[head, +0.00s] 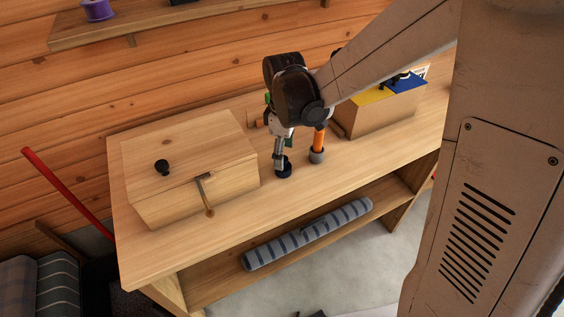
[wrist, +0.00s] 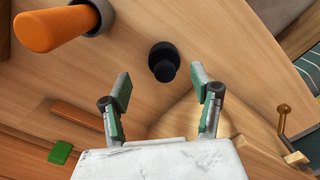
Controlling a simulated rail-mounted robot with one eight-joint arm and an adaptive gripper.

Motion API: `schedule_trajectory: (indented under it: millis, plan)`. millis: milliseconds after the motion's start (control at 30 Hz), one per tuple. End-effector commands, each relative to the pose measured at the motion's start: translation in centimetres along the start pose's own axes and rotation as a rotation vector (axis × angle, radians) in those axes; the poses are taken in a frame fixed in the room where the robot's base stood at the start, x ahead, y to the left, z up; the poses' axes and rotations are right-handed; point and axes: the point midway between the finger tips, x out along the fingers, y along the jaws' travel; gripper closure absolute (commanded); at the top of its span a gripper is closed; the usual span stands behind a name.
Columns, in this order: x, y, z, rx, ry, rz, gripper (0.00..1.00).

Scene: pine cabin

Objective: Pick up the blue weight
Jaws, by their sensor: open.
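The blue weight (wrist: 163,63) looks very dark, a round base with a knob. It stands on the wooden bench, a little beyond and between my fingertips in the wrist view. In the head view it is the dark round piece (head: 284,172) at the foot of my gripper, partly covered by it. My gripper (wrist: 160,86) is open, with two green-padded fingers apart and nothing between them. In the head view my gripper (head: 279,160) points down at the weight. I cannot tell whether it touches it.
An orange-handled tool (head: 319,140) stands in a grey collar close to the right of the weight. Another wooden box (head: 372,116) is at right. A green block (wrist: 61,153) lies nearby. The bench front is clear.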

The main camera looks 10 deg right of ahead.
Motion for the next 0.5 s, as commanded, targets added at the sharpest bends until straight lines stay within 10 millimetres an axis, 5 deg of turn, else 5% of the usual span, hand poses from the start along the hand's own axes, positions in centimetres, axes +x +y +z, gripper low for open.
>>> schedule_trajectory:
  millis: [500]
  plan:
    - [5.2,-0.7,0.2,0.0,0.0,0.0,0.4]
